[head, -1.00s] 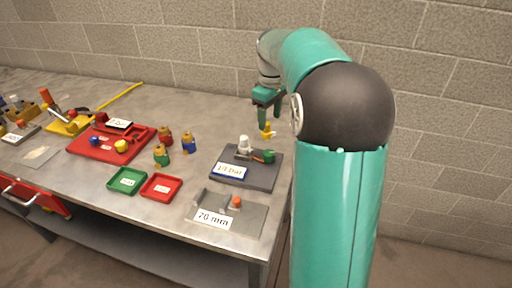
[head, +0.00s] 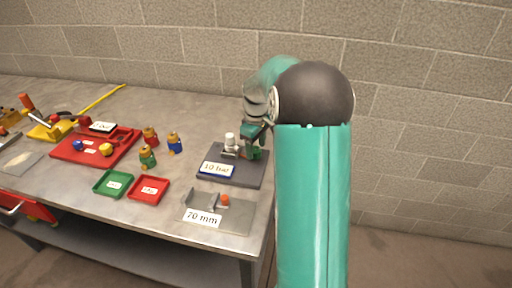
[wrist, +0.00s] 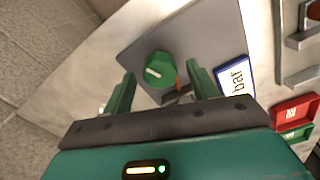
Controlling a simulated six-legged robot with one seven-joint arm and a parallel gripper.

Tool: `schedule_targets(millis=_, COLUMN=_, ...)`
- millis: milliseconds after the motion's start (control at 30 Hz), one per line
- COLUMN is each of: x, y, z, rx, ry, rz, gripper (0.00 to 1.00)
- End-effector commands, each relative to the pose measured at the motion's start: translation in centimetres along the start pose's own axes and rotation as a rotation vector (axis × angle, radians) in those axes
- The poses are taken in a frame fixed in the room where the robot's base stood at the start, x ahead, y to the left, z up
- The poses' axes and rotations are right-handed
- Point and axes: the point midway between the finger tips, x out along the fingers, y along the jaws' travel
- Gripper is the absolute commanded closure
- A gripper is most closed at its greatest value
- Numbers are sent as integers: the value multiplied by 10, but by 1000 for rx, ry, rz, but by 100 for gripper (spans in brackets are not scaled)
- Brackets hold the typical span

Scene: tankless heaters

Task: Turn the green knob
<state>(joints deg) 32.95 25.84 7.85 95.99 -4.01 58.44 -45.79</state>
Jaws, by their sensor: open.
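The green knob (wrist: 158,69) has a white line on its face and sits on a dark grey plate (wrist: 182,25). In the wrist view it lies between and just beyond the two green fingertips of my gripper (wrist: 160,76). The fingers are open, with a gap on each side of the knob; I cannot tell their exact height over it. In the head view my gripper (head: 255,138) is at the right of the plate and partly hides the knob (head: 254,154).
A white-topped fitting (head: 230,142) stands left of the knob, behind a "bar" label (head: 216,169). A "70 mm" plate (head: 236,217) lies in front. A block wall is behind.

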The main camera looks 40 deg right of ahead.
Motion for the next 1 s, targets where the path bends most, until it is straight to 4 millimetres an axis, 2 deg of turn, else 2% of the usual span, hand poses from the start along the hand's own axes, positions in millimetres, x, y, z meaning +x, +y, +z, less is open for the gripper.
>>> schedule_targets(millis=100, x=7, y=0, z=0, rx=0, ry=0, rz=0, gripper=41)
schedule_targets(millis=367, x=7, y=0, z=0, rx=1, ry=0, rz=0, gripper=43)
schedule_targets(millis=500, x=7, y=0, z=0, rx=1, ry=0, rz=0, gripper=71)
schedule_targets(millis=600, x=7, y=0, z=0, rx=1, ry=0, rz=0, gripper=86)
schedule_targets(millis=1000, x=6, y=0, z=0, rx=63, ry=0, rz=1, gripper=86)
